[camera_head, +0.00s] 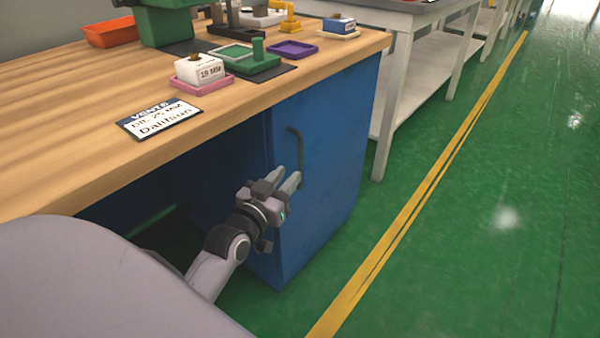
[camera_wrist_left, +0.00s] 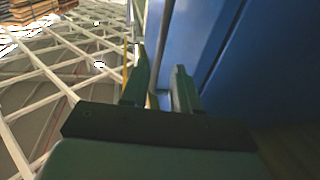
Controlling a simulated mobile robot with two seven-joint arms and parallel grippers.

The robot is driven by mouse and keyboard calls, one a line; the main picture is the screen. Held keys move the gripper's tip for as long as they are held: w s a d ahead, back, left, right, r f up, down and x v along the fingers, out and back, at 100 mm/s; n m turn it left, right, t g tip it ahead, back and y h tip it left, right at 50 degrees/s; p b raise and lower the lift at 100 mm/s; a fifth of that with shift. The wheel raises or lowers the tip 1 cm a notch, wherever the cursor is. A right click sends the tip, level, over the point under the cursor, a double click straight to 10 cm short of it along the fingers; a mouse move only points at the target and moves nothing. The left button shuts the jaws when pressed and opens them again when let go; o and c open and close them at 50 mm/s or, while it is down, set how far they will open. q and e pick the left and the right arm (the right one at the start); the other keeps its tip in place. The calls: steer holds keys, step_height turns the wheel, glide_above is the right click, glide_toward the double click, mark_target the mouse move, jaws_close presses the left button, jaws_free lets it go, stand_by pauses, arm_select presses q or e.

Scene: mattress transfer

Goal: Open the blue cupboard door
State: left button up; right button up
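The blue cupboard door (camera_head: 335,135) is under the wooden workbench and looks closed. Its dark upright bar handle (camera_head: 299,150) is near the door's left edge. My left gripper (camera_head: 287,178) is in front of the door, with its fingertips close to the handle's lower end. I cannot tell whether they touch it. In the left wrist view the two fingers (camera_wrist_left: 160,85) are apart with a gap between them, and the blue cupboard surface (camera_wrist_left: 225,45) is to their right. My right gripper is in neither view.
The wooden workbench top (camera_head: 60,130) carries a label card (camera_head: 160,118), a white block on a pink tray (camera_head: 203,84), a purple tray (camera_head: 293,50) and an orange bin (camera_head: 110,32). A white table (camera_head: 395,90) stands behind. The green floor (camera_head: 480,220) to the right is clear.

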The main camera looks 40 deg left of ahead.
mark_target(299, 163)
arm_select(q)
steer(key=shift+w+a+b, duration=0.2)
steer(key=shift+w+b, duration=0.4)
steer(key=shift+w, duration=1.15)
steer(key=shift+w+a+b, duration=0.2)
steer(key=shift+w+b, duration=0.35)
steer(key=shift+w, duration=1.2)
jaws_close()
